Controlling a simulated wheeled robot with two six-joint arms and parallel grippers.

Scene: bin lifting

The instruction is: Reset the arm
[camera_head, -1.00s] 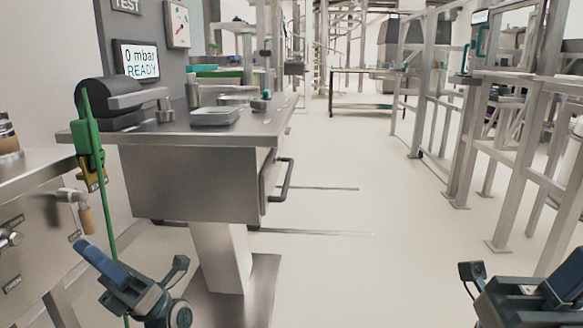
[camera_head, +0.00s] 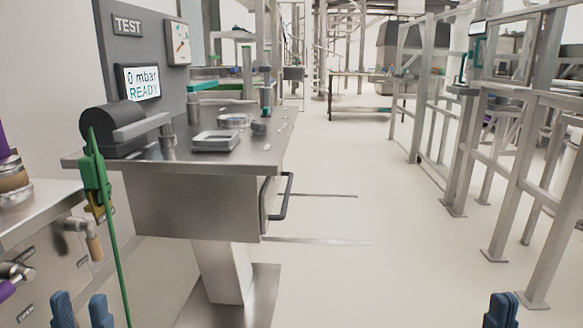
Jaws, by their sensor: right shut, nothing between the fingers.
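My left gripper (camera_head: 81,311) shows at the bottom left edge. Its two blue fingers point up and stand apart with nothing between them. My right gripper (camera_head: 503,311) shows at the bottom edge on the right. Its two blue fingertips are close together, with nothing held. The rest of both arms is below the frame. Neither gripper touches anything that I can see.
A steel bench (camera_head: 200,200) with a drawer handle (camera_head: 283,197) stands at the left centre. A tray (camera_head: 215,141) lies on it. A counter (camera_head: 40,212) is at the far left. Metal railings (camera_head: 515,200) line the right. The floor (camera_head: 370,270) between is clear.

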